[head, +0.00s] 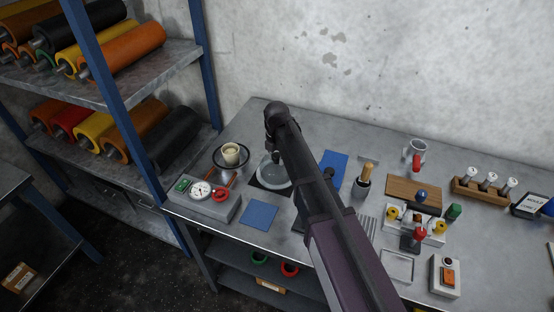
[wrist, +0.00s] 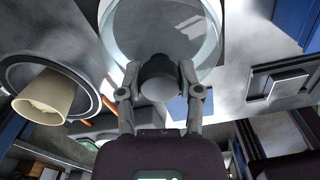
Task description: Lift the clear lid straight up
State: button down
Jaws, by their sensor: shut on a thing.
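The clear lid (wrist: 160,25) is a round, see-through disc with a pale rim at the top of the wrist view. Its dark grey round knob (wrist: 158,80) points toward my wrist. My gripper (wrist: 158,70) has one finger on each side of this knob and is shut on it. In the head view the clear lid (head: 272,173) shows as a pale round shape over a dark square mat (head: 262,187), partly hidden by my arm. I cannot tell whether the lid touches what is beneath it.
A cream cup (head: 231,153) stands in a dark ring left of the lid. A grey box with a dial (head: 201,190) and a blue square (head: 258,213) are nearer the front. A blue sheet (head: 334,165) and a brush pot (head: 362,188) lie to the right.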

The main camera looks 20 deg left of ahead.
jog(key=shift+r+p, duration=1.45)
jog(key=shift+r, duration=0.05)
jog(key=s+d+r+p, duration=0.1)
jog(key=s+d, duration=0.3)
jog(key=s, duration=0.3)
jog(key=s+d, duration=0.4)
jog(key=s, duration=0.3)
jog(key=shift+r+p, duration=0.35)
jog(key=shift+r, duration=0.05)
